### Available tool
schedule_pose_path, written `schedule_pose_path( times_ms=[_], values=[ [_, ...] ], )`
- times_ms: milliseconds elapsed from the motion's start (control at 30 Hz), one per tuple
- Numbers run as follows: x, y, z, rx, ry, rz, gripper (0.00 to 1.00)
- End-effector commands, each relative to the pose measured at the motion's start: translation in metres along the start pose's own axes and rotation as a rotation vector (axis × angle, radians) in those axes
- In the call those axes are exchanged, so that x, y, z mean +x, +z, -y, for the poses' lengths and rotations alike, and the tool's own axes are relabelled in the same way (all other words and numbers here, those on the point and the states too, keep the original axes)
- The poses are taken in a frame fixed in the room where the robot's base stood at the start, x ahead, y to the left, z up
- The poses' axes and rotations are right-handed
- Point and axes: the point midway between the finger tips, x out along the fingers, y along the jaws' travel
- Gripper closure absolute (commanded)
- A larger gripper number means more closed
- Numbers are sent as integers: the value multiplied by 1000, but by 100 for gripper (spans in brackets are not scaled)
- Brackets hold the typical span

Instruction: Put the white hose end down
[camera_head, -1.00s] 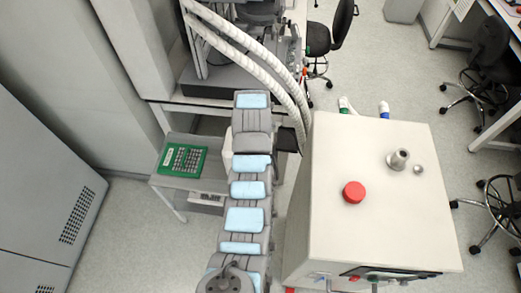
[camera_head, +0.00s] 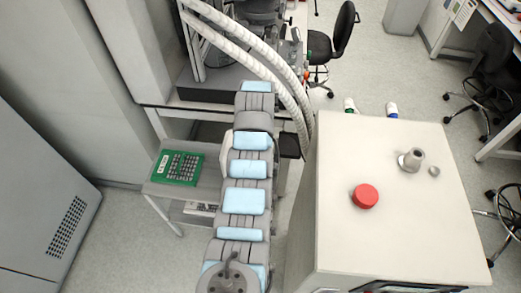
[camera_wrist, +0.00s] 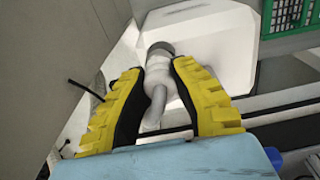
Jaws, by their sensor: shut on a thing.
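The white hose end (camera_wrist: 157,84), with a grey tip (camera_wrist: 161,48), is between the two yellow and black fingers of my gripper (camera_wrist: 160,72) in the wrist view. My gripper is shut on it; the grey tip points away from me, and a bent white part hangs toward my palm. In the head view, two white ribbed hoses (camera_head: 240,45) curve down from the upper left to beside the large cream machine (camera_head: 395,225). My gripper and the held end are hidden there.
A green rack (camera_head: 178,167) lies on a grey cart (camera_head: 155,190) left of my arm; it shows in the wrist view (camera_wrist: 290,15). A white container (camera_wrist: 205,45) is beyond the hose end. A red button (camera_head: 365,196) tops the machine. A chair (camera_head: 340,40) stands behind.

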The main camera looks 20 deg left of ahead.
Motion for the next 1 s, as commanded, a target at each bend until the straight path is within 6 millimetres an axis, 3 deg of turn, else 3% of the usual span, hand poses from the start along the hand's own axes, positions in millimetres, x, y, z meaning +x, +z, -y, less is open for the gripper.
schedule_pose_path(
  times_ms=[300, 867, 1000],
  values=[
    [12, -12, -2, 1, -1, -3, 100],
    [20, -18, -3, 0, 0, -4, 100],
    [36, -18, -3, 1, -1, 1, 100]
  ],
)
